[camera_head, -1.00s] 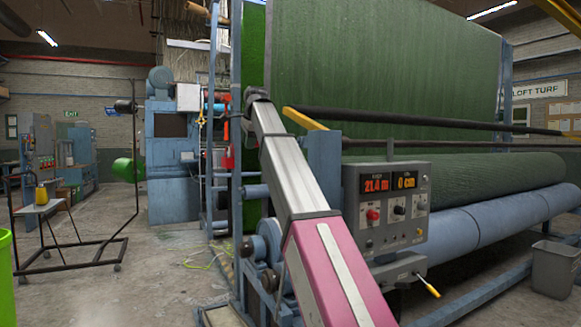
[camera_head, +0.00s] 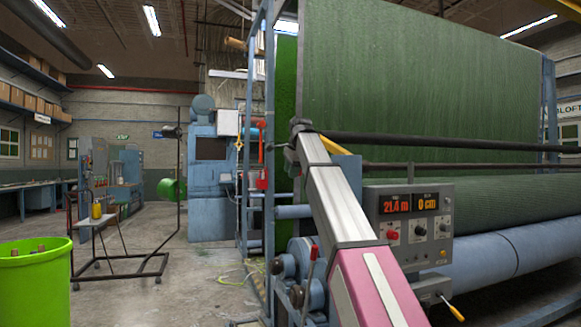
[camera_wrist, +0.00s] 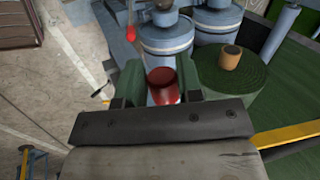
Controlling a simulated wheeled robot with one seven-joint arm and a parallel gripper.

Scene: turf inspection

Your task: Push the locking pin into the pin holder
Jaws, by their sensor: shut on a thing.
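In the wrist view my gripper (camera_wrist: 160,77) has its two dark green fingers closed on the sides of a dark red cylinder (camera_wrist: 162,88). This looks like the head of the locking pin, but its lower part is hidden. Blue-grey cylindrical machine parts (camera_wrist: 168,38) lie just beyond the fingertips. I cannot make out the pin holder for certain. In the head view my arm reaches up and away to the machine frame, with my gripper (camera_head: 300,128) small at its far end beside the frame; what it holds does not show there.
A control box (camera_head: 408,222) with red displays stands right of my arm. The big green turf sheet (camera_head: 410,80) hangs behind. A lime bin (camera_head: 35,285) and a wheeled frame (camera_head: 120,262) stand left, with open floor between them and the machine.

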